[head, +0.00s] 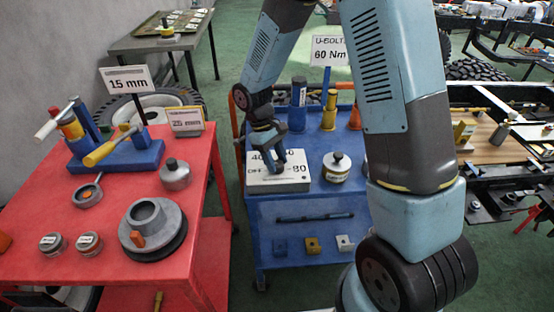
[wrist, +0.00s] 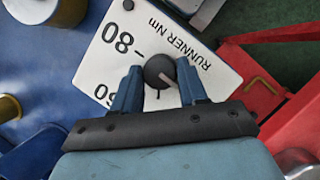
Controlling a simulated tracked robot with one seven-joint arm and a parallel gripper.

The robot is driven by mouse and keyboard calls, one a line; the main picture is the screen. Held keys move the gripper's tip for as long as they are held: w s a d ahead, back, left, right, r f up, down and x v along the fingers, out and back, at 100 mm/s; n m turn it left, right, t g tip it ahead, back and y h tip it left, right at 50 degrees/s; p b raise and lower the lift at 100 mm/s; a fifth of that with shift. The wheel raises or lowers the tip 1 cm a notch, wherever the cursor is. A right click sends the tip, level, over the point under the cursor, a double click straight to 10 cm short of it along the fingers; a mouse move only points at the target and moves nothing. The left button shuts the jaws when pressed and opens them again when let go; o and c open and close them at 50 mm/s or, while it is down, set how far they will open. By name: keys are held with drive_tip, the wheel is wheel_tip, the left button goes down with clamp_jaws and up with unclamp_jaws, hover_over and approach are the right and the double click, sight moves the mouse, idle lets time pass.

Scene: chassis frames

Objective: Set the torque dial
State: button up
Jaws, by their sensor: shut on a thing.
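The torque dial is a round black knob (wrist: 158,70) on a white box (head: 292,184) on the blue cart. The box face (wrist: 92,62) reads "RUNNER Nm", with 80 and a partly covered 60 in the wrist view. In the head view 40, OFF and 80 show. A pale pointer line on the knob slants to the lower right in the wrist view, away from the 80. My gripper (wrist: 158,86) is shut on the knob, one finger on each side; it also shows in the head view (head: 275,163). A sign (head: 330,52) behind reads "U-BOLT 60 Nm".
A labelled pot (head: 336,168) stands right of the box on the blue cart (head: 262,215). A red table (head: 85,275) with tools lies left, a dark rack right.

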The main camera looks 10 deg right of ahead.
drive_tip(key=shift+s+d, duration=0.1)
drive_tip(key=shift+s, duration=0.05)
drive_tip(key=o, duration=1)
drive_tip(key=shift+r, duration=0.1)
drive_tip(key=v, duration=1.3)
drive_tip(key=shift+r, duration=0.25)
